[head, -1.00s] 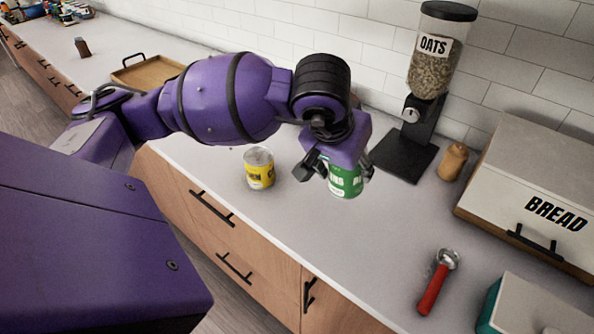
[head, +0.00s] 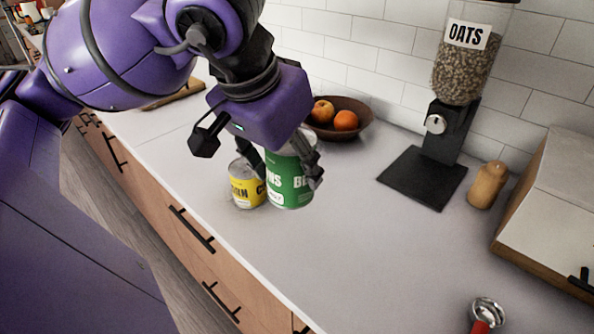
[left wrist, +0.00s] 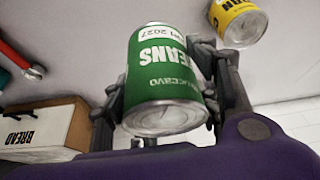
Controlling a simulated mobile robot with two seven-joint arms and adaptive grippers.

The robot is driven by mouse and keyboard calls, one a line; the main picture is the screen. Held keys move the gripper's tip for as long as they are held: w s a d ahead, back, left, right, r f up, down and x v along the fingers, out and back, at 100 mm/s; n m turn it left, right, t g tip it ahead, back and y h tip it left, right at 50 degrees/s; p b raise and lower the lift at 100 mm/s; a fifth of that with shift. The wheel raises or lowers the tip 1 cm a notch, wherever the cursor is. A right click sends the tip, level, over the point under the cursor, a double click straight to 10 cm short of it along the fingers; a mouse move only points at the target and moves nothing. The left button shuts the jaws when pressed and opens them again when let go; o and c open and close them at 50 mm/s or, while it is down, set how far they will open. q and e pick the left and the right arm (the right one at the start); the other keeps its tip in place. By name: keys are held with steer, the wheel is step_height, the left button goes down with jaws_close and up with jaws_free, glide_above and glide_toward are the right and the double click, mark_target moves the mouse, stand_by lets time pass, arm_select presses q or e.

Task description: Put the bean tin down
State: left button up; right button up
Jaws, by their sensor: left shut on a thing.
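The bean tin (head: 289,187) is green with a white label band. My left gripper (head: 283,172) is shut around its sides and hides part of its upper half in the head view. The left wrist view shows the bean tin (left wrist: 165,85) between the two fingers (left wrist: 163,98). It looks upright over the counter; I cannot tell whether its base touches the surface. My right gripper is in neither view.
A yellow corn tin (head: 247,186) stands just left of the bean tin, close to it. A fruit bowl (head: 357,133) is behind. The oats dispenser (head: 440,135), a wooden shaker (head: 488,185) and the bread box (head: 550,230) stand to the right.

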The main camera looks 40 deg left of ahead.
arm_select(q)
steer(key=w+a+f, duration=0.1)
steer(key=w+f, duration=0.2)
steer(key=f, duration=0.1)
steer(key=w+a+f, duration=0.2)
steer(key=w+f, duration=0.1)
steer(key=w, duration=0.1)
steer(key=w+a+f, duration=0.2)
steer(key=w+f, duration=0.1)
steer(key=f, duration=0.1)
steer(key=shift+w+f, duration=0.2)
steer(key=shift+f, duration=0.15)
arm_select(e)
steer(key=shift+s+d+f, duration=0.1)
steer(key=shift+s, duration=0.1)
arm_select(q)
steer(key=shift+f, duration=0.3)
steer(key=o, duration=1.6)
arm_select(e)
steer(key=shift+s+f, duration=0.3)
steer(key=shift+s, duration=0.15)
arm_select(q)
steer(key=shift+r, duration=0.1)
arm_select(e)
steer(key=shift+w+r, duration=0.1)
